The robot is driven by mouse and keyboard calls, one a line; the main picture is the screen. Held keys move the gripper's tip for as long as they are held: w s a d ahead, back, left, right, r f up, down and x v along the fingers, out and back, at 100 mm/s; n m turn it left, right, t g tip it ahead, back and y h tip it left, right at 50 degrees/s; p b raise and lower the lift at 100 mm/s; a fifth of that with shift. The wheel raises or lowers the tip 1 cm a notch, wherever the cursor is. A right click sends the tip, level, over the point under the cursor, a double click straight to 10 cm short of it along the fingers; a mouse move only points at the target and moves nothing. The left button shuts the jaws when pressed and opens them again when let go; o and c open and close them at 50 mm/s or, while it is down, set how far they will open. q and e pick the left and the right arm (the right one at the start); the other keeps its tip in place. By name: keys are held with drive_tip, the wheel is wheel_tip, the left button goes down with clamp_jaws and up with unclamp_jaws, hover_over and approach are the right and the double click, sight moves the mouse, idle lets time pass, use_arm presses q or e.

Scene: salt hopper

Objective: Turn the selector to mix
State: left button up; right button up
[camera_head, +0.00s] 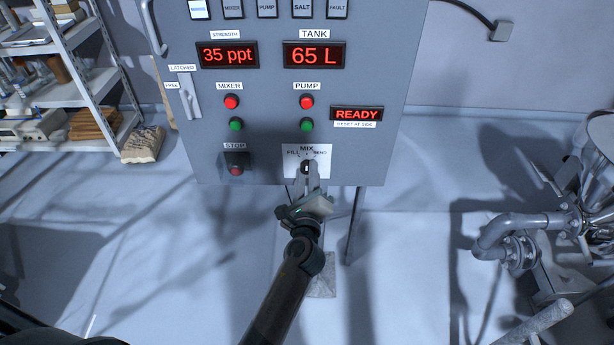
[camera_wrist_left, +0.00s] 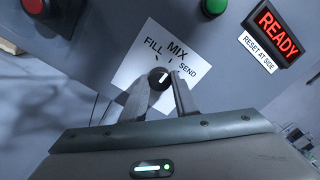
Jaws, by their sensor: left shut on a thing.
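The selector is a small dark round knob (camera_wrist_left: 159,77) with a white mark, on a white plate (camera_wrist_left: 133,75) lettered FILL, MIX and SEND. In the left wrist view the mark seems to point toward MIX. In the head view the plate (camera_head: 322,172) sits at the panel's lower edge, and the gripper mostly covers the knob. My left gripper (camera_head: 309,171) reaches up to the plate from below. In the left wrist view its two fingers (camera_wrist_left: 165,91) are closed around the knob's sides. My right gripper is in neither view.
The grey control panel (camera_head: 270,98) carries red and green MIXER and PUMP buttons, a STOP button (camera_head: 236,170) left of the selector and a READY display (camera_head: 356,114). Shelving (camera_head: 95,80) stands left, pipework (camera_head: 515,225) right. The floor below the panel looks mostly clear.

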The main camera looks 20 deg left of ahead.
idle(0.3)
use_arm(q)
drive_tip(key=o, duration=1.1)
drive_tip(key=shift+c, duration=0.2)
